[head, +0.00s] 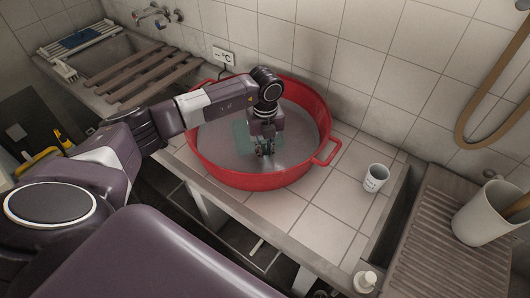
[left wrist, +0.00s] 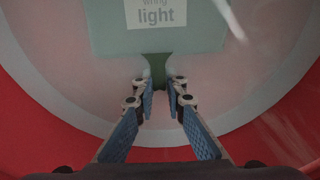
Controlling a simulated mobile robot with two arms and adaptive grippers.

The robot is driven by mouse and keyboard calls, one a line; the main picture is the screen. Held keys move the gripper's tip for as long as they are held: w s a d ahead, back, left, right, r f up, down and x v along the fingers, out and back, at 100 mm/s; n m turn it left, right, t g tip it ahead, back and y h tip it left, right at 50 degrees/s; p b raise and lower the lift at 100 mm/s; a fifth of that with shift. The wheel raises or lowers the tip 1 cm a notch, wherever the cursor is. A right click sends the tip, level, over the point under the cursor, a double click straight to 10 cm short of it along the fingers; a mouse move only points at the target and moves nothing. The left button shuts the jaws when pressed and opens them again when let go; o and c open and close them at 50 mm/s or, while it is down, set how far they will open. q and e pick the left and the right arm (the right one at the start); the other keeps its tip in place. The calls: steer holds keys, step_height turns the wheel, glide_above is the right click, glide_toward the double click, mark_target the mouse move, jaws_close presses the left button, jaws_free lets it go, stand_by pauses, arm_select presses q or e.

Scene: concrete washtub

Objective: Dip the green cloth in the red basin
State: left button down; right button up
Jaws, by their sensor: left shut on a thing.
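The red basin (head: 235,180) stands on the tiled counter and holds greyish, clear liquid that looks like water. My left gripper (head: 264,147) points down inside the basin, right of its middle. It is shut on a narrow dark green tab of the green cloth (head: 242,138). In the left wrist view, the cloth (left wrist: 155,38) spreads flat and pale beyond the fingertips (left wrist: 158,86), apparently under the surface. A white label on it reads "wring light". The cloth's far edge is cut off there, and my gripper partly covers it in the head view. My right gripper is out of view.
A white cup (head: 375,179) stands on the counter right of the basin. A larger white mug (head: 490,212) sits on the ribbed drainboard (head: 440,245). A wooden slatted rack (head: 150,75) lies across the sink at the left.

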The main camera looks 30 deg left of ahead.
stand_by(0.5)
arm_select(q)
step_height(320, 180, up, 9)
steer(key=p, duration=0.6)
steer(key=shift+f, duration=0.15)
step_height(320, 180, up, 7)
steer(key=p, duration=0.5)
steer(key=shift+d, duration=0.1)
stand_by(0.4)
